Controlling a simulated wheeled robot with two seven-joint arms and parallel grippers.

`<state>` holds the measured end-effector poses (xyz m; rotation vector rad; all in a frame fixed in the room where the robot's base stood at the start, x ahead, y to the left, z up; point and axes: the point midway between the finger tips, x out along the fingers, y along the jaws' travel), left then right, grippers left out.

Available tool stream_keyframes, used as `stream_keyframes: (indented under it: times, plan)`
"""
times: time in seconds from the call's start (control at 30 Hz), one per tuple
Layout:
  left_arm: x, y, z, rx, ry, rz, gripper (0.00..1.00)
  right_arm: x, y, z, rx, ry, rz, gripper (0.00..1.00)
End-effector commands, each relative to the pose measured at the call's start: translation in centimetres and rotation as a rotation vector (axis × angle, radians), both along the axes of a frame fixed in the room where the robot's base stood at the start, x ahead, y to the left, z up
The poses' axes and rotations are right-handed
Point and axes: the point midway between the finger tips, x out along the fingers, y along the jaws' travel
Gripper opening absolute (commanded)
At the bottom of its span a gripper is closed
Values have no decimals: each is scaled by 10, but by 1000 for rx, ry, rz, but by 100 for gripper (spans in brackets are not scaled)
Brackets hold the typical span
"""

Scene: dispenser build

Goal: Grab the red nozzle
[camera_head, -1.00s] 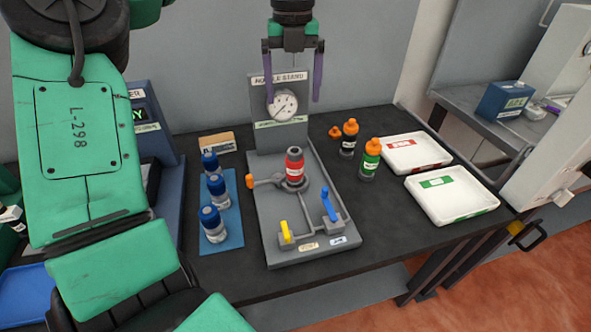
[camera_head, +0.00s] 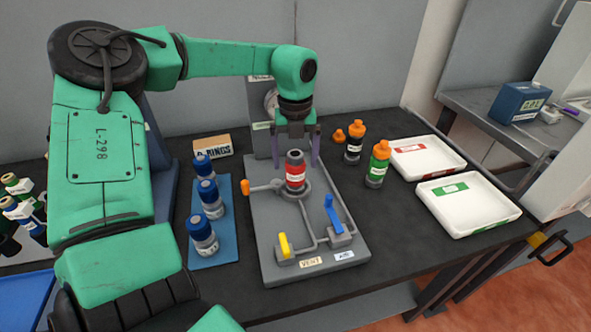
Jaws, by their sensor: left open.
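The red nozzle (camera_head: 295,178) stands upright in the round seat of the grey nozzle stand (camera_head: 270,228). It has a dark top and a pale label. My left gripper (camera_head: 296,163) is open, with its two purple fingers pointing down. In the picture one finger is to the left of the nozzle's top and the other to the right. I cannot tell whether they are around it or behind it; no contact is clear. My left arm hides most of the stand's gauge. My right gripper is not in view.
A blue mat (camera_head: 226,242) with several blue-capped bottles lies left of the stand. An orange-capped dark bottle (camera_head: 354,146) and a green bottle (camera_head: 377,165) stand right. White trays with red (camera_head: 455,165) and green (camera_head: 508,222) labels lie farther right. An orange lever (camera_head: 246,188) sticks out left.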

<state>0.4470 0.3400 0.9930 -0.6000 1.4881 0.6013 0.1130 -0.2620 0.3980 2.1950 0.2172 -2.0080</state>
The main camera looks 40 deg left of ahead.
Motion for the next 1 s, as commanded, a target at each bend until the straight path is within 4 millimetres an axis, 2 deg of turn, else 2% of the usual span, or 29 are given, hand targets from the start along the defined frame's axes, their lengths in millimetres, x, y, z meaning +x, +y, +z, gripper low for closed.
stream_keyframes:
  times: [0.1,0.27,0.3,0.37,0.4,0.53,0.57,0.87,1.0]
  plan:
    - [0,0,-12,-1,-1,0,95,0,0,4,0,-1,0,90]
    - [0,0,-14,0,-3,0,95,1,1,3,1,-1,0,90]
    - [0,0,-14,0,-3,0,91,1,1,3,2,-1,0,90]
    - [0,0,-14,0,-3,0,68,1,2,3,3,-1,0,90]
    - [0,0,-14,0,-3,0,53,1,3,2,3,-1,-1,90]
    - [0,0,-14,0,-3,0,3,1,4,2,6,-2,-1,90]
    - [0,0,-14,0,-3,0,0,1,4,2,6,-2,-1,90]
    - [1,0,-11,0,-6,0,0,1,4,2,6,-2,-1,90]
    - [2,0,2,1,-9,0,0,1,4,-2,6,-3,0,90]
